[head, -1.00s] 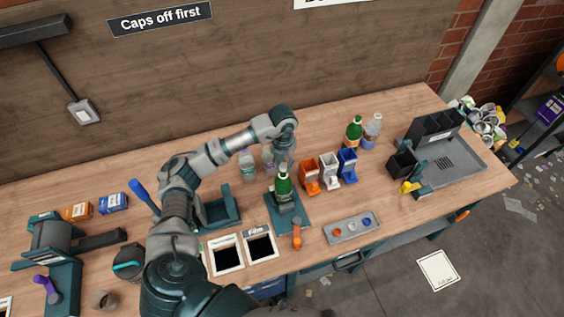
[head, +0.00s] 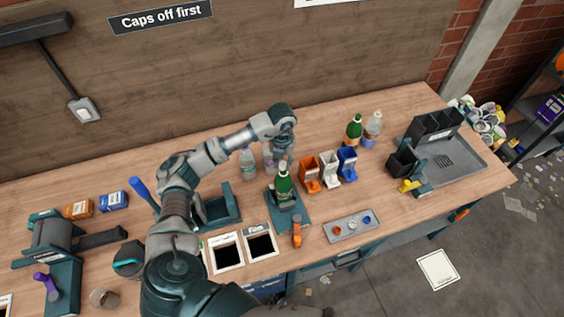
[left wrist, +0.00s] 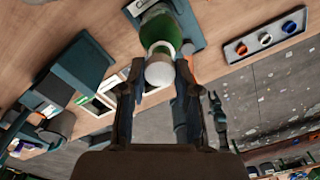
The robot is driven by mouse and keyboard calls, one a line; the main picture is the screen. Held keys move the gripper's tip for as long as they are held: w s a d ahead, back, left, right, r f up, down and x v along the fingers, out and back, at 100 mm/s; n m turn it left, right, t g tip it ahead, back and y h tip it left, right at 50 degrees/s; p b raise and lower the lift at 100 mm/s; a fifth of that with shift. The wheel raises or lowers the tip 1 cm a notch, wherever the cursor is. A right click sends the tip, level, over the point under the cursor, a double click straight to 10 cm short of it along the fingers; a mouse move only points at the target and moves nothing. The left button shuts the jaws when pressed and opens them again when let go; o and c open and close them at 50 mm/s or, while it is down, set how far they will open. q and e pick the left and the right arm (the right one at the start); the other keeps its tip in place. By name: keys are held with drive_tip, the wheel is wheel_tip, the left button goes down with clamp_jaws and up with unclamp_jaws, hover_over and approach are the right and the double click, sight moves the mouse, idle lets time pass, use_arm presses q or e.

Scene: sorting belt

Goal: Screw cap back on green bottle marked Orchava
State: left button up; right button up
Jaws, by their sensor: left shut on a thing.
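A green bottle (head: 285,190) stands upright in a teal clamp stand (head: 300,214) with an orange handle (head: 297,236). Its label is too small to read. My left gripper (head: 283,164) is right above the bottle and covers its top. In the left wrist view, a white cap (left wrist: 159,72) sits between the fingertips of my left gripper (left wrist: 157,78), in line with the neck of the green bottle (left wrist: 163,30). The gripper is shut on the cap. I cannot tell whether the cap is seated on the threads.
A grey tray (head: 336,237) with loose caps lies to the right of the stand. Orange, white and blue dispensers (head: 329,170) stand behind it. Clear bottles (head: 248,165) stand left of my gripper. Another green bottle (head: 354,131) stands further back. Two framed openings (head: 228,263) are at the front edge.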

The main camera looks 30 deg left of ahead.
sight(283, 165)
use_arm(q)
drive_tip(key=shift+d+f, duration=0.2)
drive_tip(key=shift+f, duration=0.15)
idle(0.7)
drive_tip(key=shift+s+f+b, duration=0.1)
drive_tip(key=shift+f+b, duration=0.5)
drive_tip(key=shift+f, duration=0.05)
idle(0.6)
drive_tip(key=o, duration=0.7)
drive_tip(key=shift+o, duration=0.2)
drive_tip(key=shift+r, duration=0.1)
wheel_tip(283, 165, up, 12)
drive_tip(key=shift+a, duration=0.2)
drive_tip(key=shift+f, duration=0.2)
